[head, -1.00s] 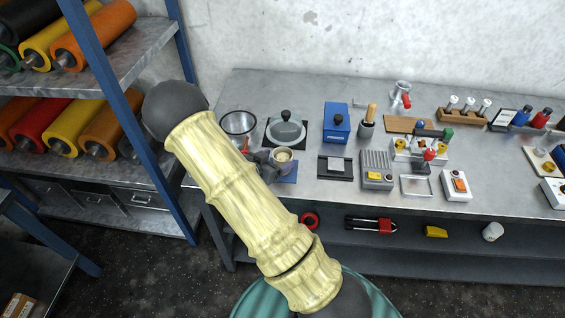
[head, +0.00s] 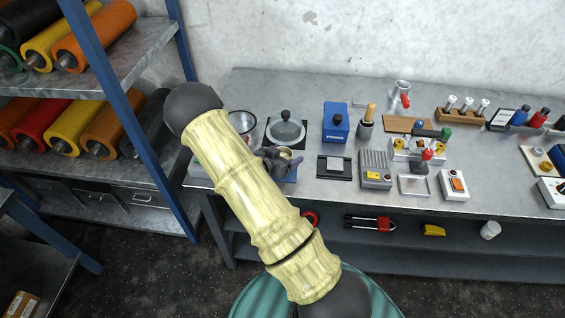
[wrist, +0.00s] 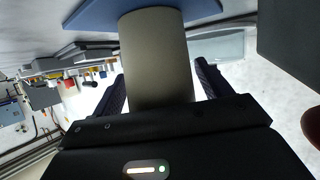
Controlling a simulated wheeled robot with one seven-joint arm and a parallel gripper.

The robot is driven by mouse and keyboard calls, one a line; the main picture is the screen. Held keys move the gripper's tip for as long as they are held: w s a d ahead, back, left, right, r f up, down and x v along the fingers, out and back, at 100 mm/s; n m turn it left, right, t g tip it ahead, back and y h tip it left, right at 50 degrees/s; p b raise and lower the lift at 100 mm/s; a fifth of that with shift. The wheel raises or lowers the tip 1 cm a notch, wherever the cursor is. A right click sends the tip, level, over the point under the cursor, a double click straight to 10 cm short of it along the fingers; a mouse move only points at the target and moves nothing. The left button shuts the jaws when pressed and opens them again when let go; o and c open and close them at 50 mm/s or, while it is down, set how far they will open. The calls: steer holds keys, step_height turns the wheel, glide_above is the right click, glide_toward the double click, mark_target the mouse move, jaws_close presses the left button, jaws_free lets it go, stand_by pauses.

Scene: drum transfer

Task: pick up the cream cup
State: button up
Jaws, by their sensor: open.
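The cream cup (head: 285,153) stands on a blue mat (head: 291,178) at the left part of the steel bench, mostly hidden behind my gripper (head: 282,162) in the head view. In the wrist view the cup (wrist: 157,60) fills the middle and the blue mat (wrist: 100,14) shows at the top. My gripper (wrist: 158,92) is open, with one dark finger on each side of the cup. A gap shows between the cup and the right finger; at the left finger the gap is narrow. I cannot tell whether either touches.
A glass-lidded pot (head: 286,130) on a dark mat stands behind the cup. A metal bowl (head: 243,122) is partly hidden by my arm. A blue box (head: 336,122) and a black plate (head: 335,166) lie to the right. A blue rack post (head: 120,110) rises at left.

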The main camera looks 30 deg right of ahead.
steer(key=shift+c, duration=0.3)
steer(key=c, duration=1.1)
steer(key=shift+r, duration=0.15)
step_height(320, 180, up, 10)
steer(key=shift+f+b, duration=0.1)
steer(key=shift+b, duration=0.35)
